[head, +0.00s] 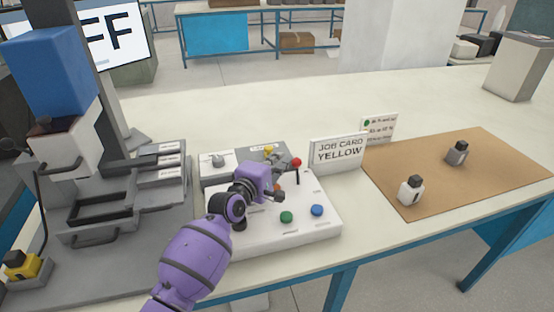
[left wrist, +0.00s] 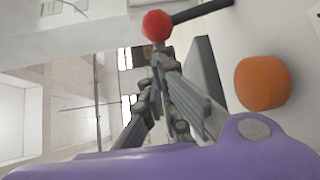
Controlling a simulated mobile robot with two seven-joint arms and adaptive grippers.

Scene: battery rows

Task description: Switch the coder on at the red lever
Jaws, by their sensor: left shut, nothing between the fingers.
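The red lever (head: 296,162) stands up from the white control panel (head: 308,240), a red ball on a dark stem. In the left wrist view the red ball (left wrist: 157,25) is just beyond my fingertips, its dark stem running right. My left gripper (head: 279,196) is shut and empty, over the panel just left of and below the lever in the head view. Its closed fingers show in the left wrist view (left wrist: 160,62); whether they touch the ball I cannot tell. The screen (head: 112,38) shows "FF", its left part hidden. My right gripper is not in view.
Green (head: 286,217), blue (head: 317,210) and orange (left wrist: 262,83) buttons are on the panel near my gripper. A job card (head: 338,152) reading "YELLOW" stands behind right. A brown mat (head: 480,178) holds two small bottles. A grey machine stands left.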

